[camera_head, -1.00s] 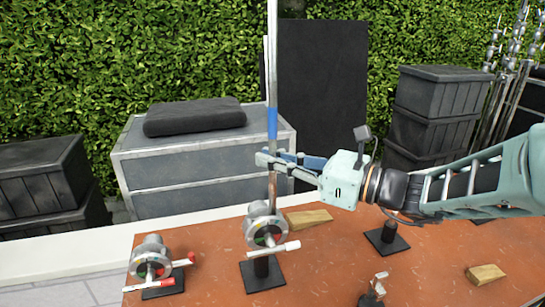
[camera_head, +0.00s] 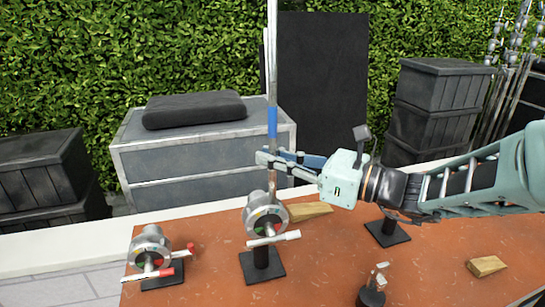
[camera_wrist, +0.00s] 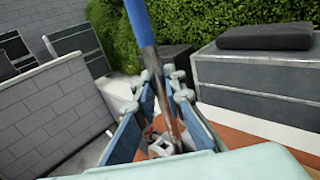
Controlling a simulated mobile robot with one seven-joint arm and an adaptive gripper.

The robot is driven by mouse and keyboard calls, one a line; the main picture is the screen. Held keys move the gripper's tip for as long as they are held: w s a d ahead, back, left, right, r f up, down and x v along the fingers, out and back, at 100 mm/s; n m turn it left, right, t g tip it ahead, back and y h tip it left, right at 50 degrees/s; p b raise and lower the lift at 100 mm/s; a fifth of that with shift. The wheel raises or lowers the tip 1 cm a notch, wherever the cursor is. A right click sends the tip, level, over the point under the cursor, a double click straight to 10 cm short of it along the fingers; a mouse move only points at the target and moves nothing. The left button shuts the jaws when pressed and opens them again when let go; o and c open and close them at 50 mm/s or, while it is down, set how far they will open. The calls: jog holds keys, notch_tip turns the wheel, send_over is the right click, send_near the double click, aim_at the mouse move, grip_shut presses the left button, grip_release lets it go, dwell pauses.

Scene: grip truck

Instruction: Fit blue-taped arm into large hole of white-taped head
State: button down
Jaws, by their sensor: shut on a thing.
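The blue-taped arm (camera_head: 272,85) is a long, thin metal pole with a blue tape band (camera_head: 272,122). It stands nearly upright. My gripper (camera_head: 268,158) is shut on it just below the tape; the wrist view shows the fingers (camera_wrist: 166,82) on both sides of the pole. The white-taped head (camera_head: 262,215) is a round metal clamp with a white-wrapped handle (camera_head: 274,239), on a black stand below my gripper. The arm's lower end meets the top of this head in the head view. I cannot tell whether it is inside the large hole.
A similar head (camera_head: 150,246) with red-wrapped handles stands to the left on the orange table (camera_head: 215,280). Wooden wedges (camera_head: 310,212) (camera_head: 487,265) and an empty black stand (camera_head: 387,233) lie to the right. A grey chest (camera_head: 200,160) stands behind the table.

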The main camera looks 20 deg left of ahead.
jog(key=shift+f, duration=0.25)
jog(key=c, duration=1.9)
grip_release()
jog(key=shift+c, duration=0.2)
jog(key=s+d, duration=0.1)
jog(key=d, duration=1.1)
